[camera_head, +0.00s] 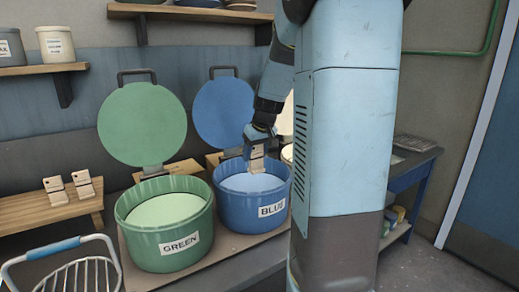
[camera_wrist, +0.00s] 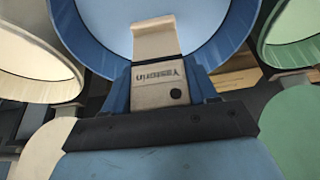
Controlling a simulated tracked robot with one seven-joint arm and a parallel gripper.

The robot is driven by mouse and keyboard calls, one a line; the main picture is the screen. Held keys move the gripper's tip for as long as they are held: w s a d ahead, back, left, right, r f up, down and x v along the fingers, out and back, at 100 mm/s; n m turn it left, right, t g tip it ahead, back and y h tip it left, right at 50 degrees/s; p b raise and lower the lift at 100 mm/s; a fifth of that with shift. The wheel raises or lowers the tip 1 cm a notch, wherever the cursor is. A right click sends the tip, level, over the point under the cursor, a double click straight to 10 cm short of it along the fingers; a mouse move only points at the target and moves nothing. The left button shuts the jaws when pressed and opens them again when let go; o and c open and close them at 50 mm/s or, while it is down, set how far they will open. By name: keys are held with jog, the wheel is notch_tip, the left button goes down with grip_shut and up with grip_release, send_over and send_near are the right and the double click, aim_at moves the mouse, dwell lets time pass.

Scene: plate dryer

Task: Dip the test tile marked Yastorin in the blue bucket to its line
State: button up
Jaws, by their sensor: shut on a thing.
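My gripper (camera_head: 258,142) is shut on a beige test tile (camera_head: 257,165) and holds it upright over the blue bucket (camera_head: 236,216). In the wrist view, the tile (camera_wrist: 155,95) shows the name Yastorin and a dark dot between the fingers of my gripper (camera_wrist: 163,88). Its lower end stands out over the pale blue liquid (camera_wrist: 195,30). The bucket is labelled BLUE, and its round lid stands open behind it. The head view shows the tile's lower end close to the liquid; I cannot tell whether it touches.
A green bucket (camera_head: 164,238) with an open lid (camera_head: 142,124) stands left of the blue one. Two more tiles (camera_head: 55,190) stand on a wooden bench (camera_head: 48,213). A wire rack (camera_head: 85,272) is at the front left. My arm hides part of the right side.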

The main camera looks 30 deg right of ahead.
notch_tip(320, 180, down, 13)
jog(key=shift+r, duration=0.15)
dwell(2.5)
jog(key=shift+f, duration=0.35)
dwell(0.7)
dwell(1.0)
jog(key=shift+r, duration=7.15)
